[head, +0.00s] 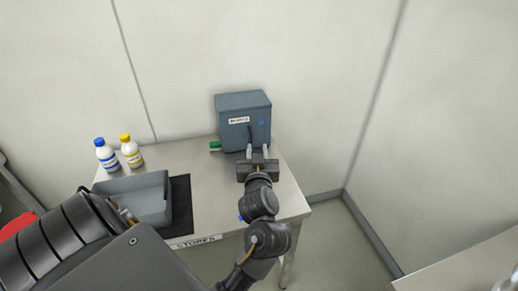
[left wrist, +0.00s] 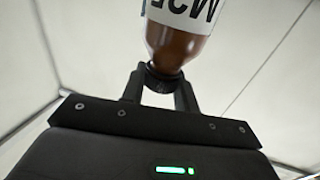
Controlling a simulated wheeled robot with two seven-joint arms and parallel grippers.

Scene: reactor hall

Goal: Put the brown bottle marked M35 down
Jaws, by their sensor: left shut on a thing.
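The brown bottle (left wrist: 178,42) fills the top middle of the left wrist view. Its white label reads M35, upside down in that picture, and its far end is cut off by the frame edge. My left gripper (left wrist: 160,80) is shut on the bottle's dark cap end. I cannot make out the brown bottle in the head view.
The grey box (head: 235,106) stands at the table's back, a small green item (head: 215,145) beside it. A blue-capped bottle (head: 107,156) and a yellow-capped bottle (head: 131,153) stand back left. A grey tray (head: 150,190) sits by a black mat (head: 181,205). Bare steel lies right of the mat.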

